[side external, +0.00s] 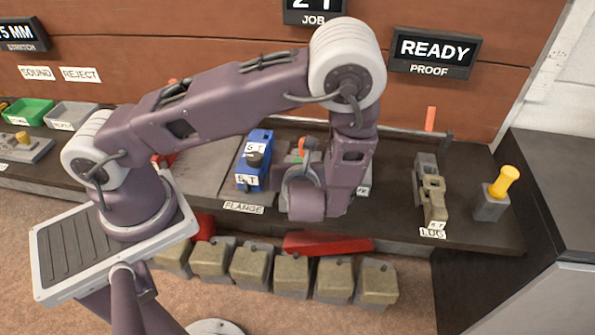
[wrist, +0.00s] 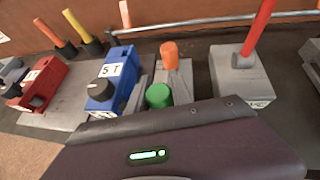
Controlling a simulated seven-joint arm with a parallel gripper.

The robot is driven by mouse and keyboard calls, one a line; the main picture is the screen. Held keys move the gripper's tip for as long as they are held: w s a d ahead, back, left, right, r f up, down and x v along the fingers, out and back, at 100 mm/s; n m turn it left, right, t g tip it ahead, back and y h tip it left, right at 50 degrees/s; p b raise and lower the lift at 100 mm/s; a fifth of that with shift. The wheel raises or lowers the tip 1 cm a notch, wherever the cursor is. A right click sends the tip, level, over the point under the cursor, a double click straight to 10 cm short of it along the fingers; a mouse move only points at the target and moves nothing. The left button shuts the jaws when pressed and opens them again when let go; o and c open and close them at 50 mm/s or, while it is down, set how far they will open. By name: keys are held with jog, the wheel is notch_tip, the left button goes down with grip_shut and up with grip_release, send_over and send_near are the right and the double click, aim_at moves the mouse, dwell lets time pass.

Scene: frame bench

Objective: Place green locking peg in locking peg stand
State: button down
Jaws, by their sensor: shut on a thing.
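The green locking peg (wrist: 159,96) shows its round green top just beyond the edge of my gripper (wrist: 175,150) in the wrist view. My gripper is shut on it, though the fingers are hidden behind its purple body. An orange peg (wrist: 169,55) stands upright just behind the green one, on a grey block (wrist: 180,78) that may be the locking peg stand. In the side view my gripper (side external: 306,200) is low over the bench and hides most of that spot. The lower end of the green peg is hidden, so I cannot tell whether it is seated.
A blue box (wrist: 110,83) with a black knob stands left of the pegs, with a red box (wrist: 38,86) further left. A grey block (wrist: 240,78) with a red handle is at right. A yellow peg in a grey block (side external: 490,207) stands far right.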

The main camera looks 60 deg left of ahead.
jog(key=shift+f, duration=1)
jog(key=c, duration=1.1)
grip_release()
jog(key=shift+f, duration=0.15)
jog(key=shift+c, duration=0.2)
